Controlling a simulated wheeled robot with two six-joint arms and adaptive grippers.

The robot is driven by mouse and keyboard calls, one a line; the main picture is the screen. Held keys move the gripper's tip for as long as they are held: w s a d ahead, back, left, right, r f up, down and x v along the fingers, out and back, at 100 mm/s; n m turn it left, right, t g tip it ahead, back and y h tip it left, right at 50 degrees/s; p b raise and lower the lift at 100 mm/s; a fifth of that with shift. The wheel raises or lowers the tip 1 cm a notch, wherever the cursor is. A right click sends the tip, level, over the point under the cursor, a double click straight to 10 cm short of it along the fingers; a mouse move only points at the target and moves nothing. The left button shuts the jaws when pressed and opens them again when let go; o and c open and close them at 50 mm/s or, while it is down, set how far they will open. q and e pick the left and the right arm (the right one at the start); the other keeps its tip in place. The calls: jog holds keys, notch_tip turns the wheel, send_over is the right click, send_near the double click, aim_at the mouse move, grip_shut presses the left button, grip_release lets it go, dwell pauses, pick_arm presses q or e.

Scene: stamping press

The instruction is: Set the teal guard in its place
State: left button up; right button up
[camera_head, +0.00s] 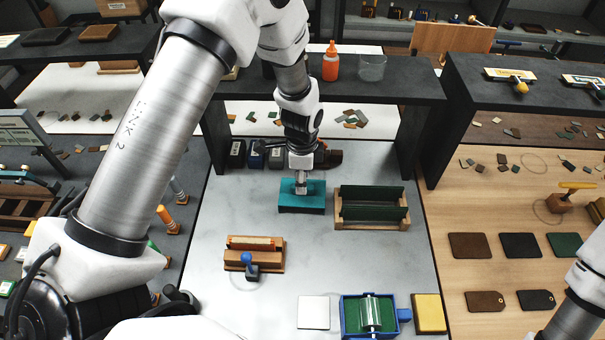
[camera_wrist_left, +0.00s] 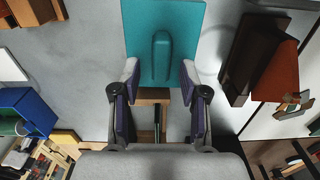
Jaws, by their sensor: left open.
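The teal guard (camera_head: 301,197) lies on the grey bench mat, beyond the middle, left of a wooden rack (camera_head: 372,223) with dark green side panels. My left gripper (camera_head: 303,188) is directly over the guard, pointing down. In the left wrist view the guard (camera_wrist_left: 183,22) is a flat teal plate with a raised rounded handle (camera_wrist_left: 162,58). The open fingers (camera_wrist_left: 160,80) stand on both sides of the handle's near end. I cannot tell whether they touch the plate. Part of the rack shows between the fingers. My right arm shows at the lower right; its gripper is out of frame.
A small wooden press with a blue knob (camera_head: 246,259) stands nearer on the left. A white plate (camera_head: 314,312), a blue tray with a roller (camera_head: 350,329) and a yellow block (camera_head: 429,312) lie in front. Dark blocks (camera_head: 256,158) and a black shelf (camera_head: 420,90) stand behind.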

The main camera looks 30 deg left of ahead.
pick_arm(q)
jog(key=f, duration=0.1)
jog(key=f+b, duration=0.1)
jog(key=f, duration=0.1)
jog(key=shift+w+a+f+b, duration=0.2)
jog(key=shift+w+b, duration=0.1)
jog(key=shift+w, duration=0.1)
jog(key=shift+c, duration=0.4)
jog(key=shift+d+r, duration=0.15)
jog(key=shift+r, duration=0.25)
jog(key=c, duration=0.6)
jog(key=shift+s+d+r+p, duration=0.2)
jog(key=shift+s+r+p, duration=0.1)
jog(key=shift+s, duration=0.1)
grip_shut()
jog(key=shift+w+a+r+p, duration=0.2)
jog(key=shift+r+p, duration=0.2)
jog(key=shift+p, duration=0.1)
jog(key=shift+r+p, duration=0.3)
notch_tip(320, 180, up, 2)
jog(key=shift+s+d+r+p, duration=0.1)
jog(key=shift+s+p, duration=0.05)
jog(key=shift+p, duration=0.55)
jog(key=shift+r+p, duration=0.95)
jog(key=shift+r, duration=0.1)
jog(key=shift+r+p, duration=0.95)
jog(key=shift+r, duration=0.3)
pick_arm(e)
jog(key=shift+w+r, duration=0.2)
jog(key=shift+r, duration=2.15)
